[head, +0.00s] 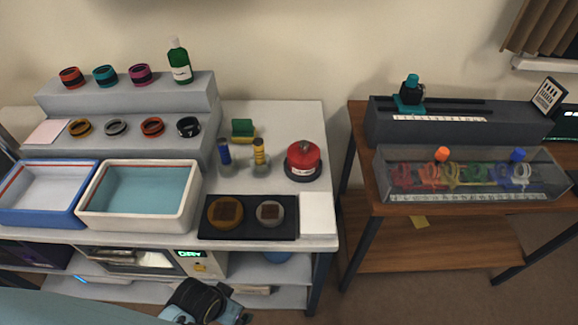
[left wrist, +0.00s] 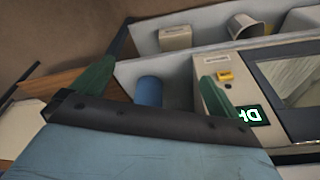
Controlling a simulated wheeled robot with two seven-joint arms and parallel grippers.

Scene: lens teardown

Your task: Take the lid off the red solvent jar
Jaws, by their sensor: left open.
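The red solvent jar (head: 304,163) stands upright on the right part of the white table, with a pale label on its front. Its red lid (head: 304,149) sits on top, with a small knob. My left gripper is open and empty in the left wrist view (left wrist: 152,88), its two green fingers apart, in front of the lower shelf and below the jar's level. In the head view only part of my arm (head: 200,300) shows at the bottom edge, well below and left of the jar. The jar is not in the left wrist view.
Small bottles (head: 259,152) and a green-yellow sponge (head: 242,128) stand left of the jar. A black tray (head: 247,231) and white pad (head: 318,214) lie in front of it. Two basins (head: 139,230) stand left. A wooden table (head: 360,190) is across a gap.

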